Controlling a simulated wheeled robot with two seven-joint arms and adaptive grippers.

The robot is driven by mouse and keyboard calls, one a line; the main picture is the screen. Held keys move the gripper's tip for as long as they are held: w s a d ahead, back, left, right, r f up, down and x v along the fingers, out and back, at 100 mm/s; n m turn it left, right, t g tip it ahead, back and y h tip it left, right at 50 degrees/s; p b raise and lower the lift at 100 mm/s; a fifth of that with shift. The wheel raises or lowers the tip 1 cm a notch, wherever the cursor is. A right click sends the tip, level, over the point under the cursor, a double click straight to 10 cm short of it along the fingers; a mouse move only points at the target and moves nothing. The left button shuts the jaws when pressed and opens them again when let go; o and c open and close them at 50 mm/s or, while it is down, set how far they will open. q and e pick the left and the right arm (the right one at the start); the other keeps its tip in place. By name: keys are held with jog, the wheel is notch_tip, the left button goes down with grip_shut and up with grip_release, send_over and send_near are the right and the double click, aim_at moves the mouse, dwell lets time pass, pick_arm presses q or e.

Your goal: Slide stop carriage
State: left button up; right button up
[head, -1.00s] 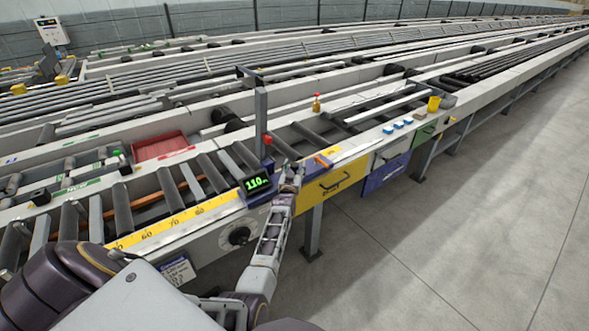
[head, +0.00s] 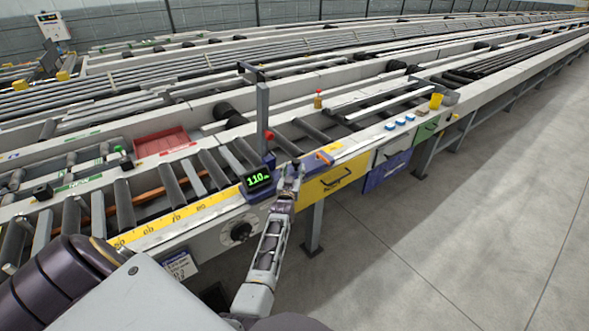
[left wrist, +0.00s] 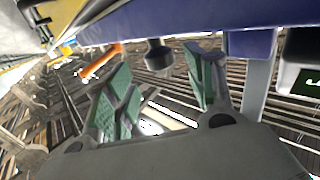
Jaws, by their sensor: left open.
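The stop carriage (head: 258,181) is a dark blue block on the front rail, with a green-lit display reading about 110 and a grey post (head: 262,115) rising from it. My left gripper (head: 291,172) is just right of the carriage. In the left wrist view its two green-padded fingers (left wrist: 158,66) are open and apart. A dark round knob (left wrist: 158,54) under a blue body (left wrist: 190,22) appears between the fingertips; I cannot tell whether they touch it. The display (left wrist: 308,82) shows at that view's right edge. My right gripper is not in view.
A yellow scale (head: 165,225) runs along the rail left of the carriage. A red knob (head: 269,135) stands behind it. An orange-handled tool (head: 324,157) lies to the right, above a yellow drawer (head: 335,181). A red tray (head: 163,141) sits behind the rollers.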

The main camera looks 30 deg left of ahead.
pick_arm(q)
jog(key=shift+v, duration=1.3)
